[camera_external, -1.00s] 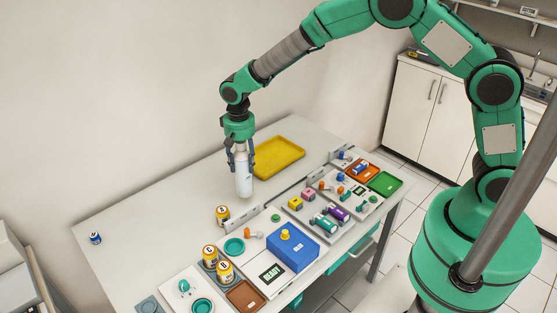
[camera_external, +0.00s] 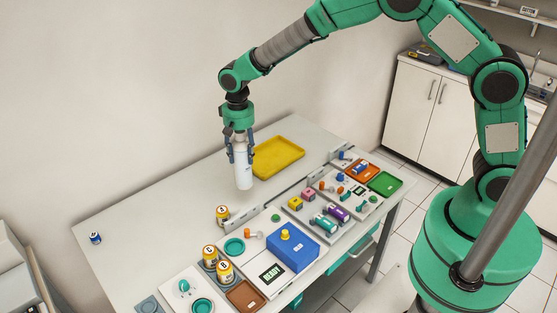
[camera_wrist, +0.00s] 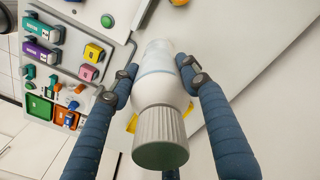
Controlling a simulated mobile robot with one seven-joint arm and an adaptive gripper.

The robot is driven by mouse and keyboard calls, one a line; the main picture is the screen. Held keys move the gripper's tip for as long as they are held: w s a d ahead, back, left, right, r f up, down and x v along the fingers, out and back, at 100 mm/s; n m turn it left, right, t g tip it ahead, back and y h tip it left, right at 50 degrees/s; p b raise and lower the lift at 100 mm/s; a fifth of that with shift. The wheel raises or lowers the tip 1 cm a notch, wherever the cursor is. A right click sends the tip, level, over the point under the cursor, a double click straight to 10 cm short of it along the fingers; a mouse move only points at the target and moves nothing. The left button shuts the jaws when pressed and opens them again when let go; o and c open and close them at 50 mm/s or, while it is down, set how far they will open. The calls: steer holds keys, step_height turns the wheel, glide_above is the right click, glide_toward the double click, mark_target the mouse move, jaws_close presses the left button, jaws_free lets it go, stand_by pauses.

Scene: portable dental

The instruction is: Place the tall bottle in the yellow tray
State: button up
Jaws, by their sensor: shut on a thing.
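The tall bottle (camera_external: 243,174) is white and upright, with a ribbed grey-green cap (camera_wrist: 161,151) in the wrist view. My gripper (camera_external: 240,156) is shut on the bottle, with one blue-grey finger on each side of it. The bottle appears slightly above the table, left of and in front of the yellow tray. The yellow tray (camera_external: 279,157) lies flat and empty at the back of the table. In the wrist view only small bits of yellow show behind the bottle and fingers.
A yellow-and-white can (camera_external: 222,214) stands in front of the bottle. A low grey rail (camera_external: 243,219) and a blue box (camera_external: 292,250) are nearer the front. Orange (camera_external: 362,171) and green (camera_external: 385,183) trays lie at right. The table's back left is mostly clear.

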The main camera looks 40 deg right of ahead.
steer(key=w+d+p, duration=0.2)
steer(key=w+d, duration=0.3)
steer(key=d, duration=0.8)
steer(key=w+d+p, duration=0.3)
steer(key=w+d, duration=0.3)
steer(key=d, duration=0.7)
steer(key=shift+r+p, duration=0.3)
steer(key=shift+p, duration=0.05)
step_height(320, 180, down, 6)
steer(key=shift+f, duration=0.15)
steer(key=shift+f, duration=2)
